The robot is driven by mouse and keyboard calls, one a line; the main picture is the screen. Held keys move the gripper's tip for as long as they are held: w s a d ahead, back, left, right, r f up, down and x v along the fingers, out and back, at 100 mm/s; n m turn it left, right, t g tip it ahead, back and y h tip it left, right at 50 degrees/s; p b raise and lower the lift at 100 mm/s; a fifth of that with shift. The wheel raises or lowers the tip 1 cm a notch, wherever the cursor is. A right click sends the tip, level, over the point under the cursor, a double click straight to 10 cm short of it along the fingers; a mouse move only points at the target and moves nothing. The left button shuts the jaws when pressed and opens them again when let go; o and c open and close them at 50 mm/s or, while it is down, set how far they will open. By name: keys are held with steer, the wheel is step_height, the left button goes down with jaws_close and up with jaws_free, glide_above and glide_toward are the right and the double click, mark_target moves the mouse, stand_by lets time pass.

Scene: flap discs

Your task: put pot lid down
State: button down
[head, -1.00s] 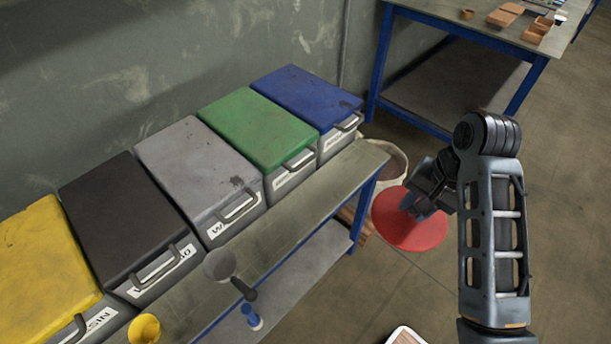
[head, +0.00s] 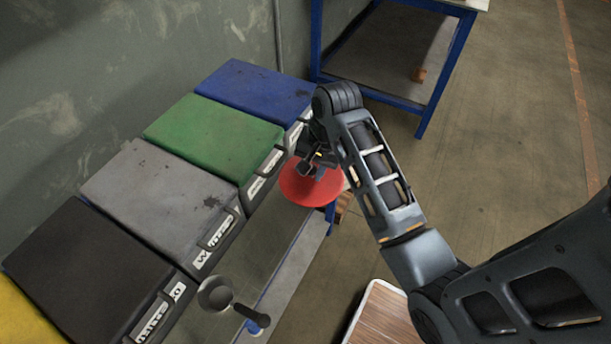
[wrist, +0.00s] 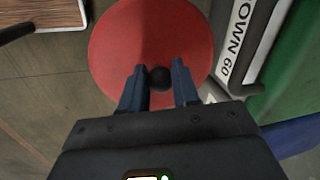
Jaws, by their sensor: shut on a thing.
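The pot lid is a round red disc with a small black knob. In the head view the lid (head: 306,188) is over the far right end of the narrow bench (head: 262,262), near the green and blue bins. In the wrist view the lid (wrist: 112,45) fills the top middle, its knob (wrist: 160,77) between my two blue-grey fingers. My gripper (head: 316,168) is shut on the knob; it also shows in the wrist view (wrist: 159,85). I cannot tell whether the lid touches the bench top.
Bins with blue (head: 254,91), green (head: 213,137), grey (head: 160,200) and black (head: 92,272) lids line the wall side of the bench. A blue-legged table (head: 385,55) stands behind. A wood-topped tray (head: 385,318) is at the bottom.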

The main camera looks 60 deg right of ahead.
mark_target(306, 178)
steer(key=shift+w+a+f, duration=0.1)
steer(key=shift+w+f, duration=0.35)
steer(key=shift+w, duration=0.3)
steer(key=shift+f, duration=2)
steer(key=shift+f, duration=0.15)
steer(key=c, duration=0.8)
jaws_free()
